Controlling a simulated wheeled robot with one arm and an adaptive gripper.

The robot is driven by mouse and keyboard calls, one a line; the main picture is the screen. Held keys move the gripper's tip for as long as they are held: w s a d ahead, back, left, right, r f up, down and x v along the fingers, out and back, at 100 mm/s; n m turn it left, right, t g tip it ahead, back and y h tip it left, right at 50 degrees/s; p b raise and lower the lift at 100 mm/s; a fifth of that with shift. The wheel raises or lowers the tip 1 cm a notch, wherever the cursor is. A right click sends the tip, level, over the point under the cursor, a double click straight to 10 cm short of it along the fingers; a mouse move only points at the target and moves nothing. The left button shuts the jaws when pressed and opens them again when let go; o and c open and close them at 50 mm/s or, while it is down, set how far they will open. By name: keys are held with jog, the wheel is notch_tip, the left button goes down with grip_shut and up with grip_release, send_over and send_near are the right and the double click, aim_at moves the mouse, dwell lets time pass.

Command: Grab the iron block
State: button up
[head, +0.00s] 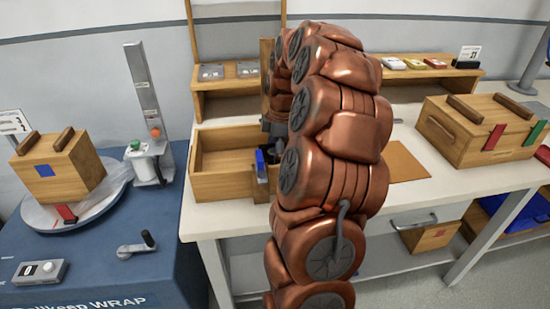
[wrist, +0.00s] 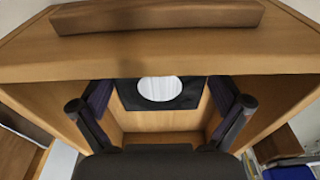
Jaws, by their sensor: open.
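No object is clearly recognisable as the iron block. In the wrist view a dark square piece with a pale round face (wrist: 160,90) sits inside a wooden compartment, and it may be the block. My gripper (wrist: 160,108) is open, with one finger on each side of that piece and purple parts behind the fingers. No contact shows. In the head view an open wooden box (head: 207,187) stands on the white table. My gripper (head: 262,155) is at its right end, mostly hidden by my copper arm.
A wooden bar (wrist: 157,16) lies across the wood above the compartment. A closed wooden box (head: 455,140) with red and green tabs stands at right on the table (head: 440,185). A blue wrapping machine (head: 150,255) carrying another wooden box (head: 75,165) stands at left. A shelf (head: 220,105) rises behind.

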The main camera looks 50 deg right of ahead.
jog(key=shift+f, duration=0.25)
dwell(0.4)
jog(key=c, duration=1.5)
jog(key=shift+c, duration=0.3)
jog(key=shift+r, duration=0.1)
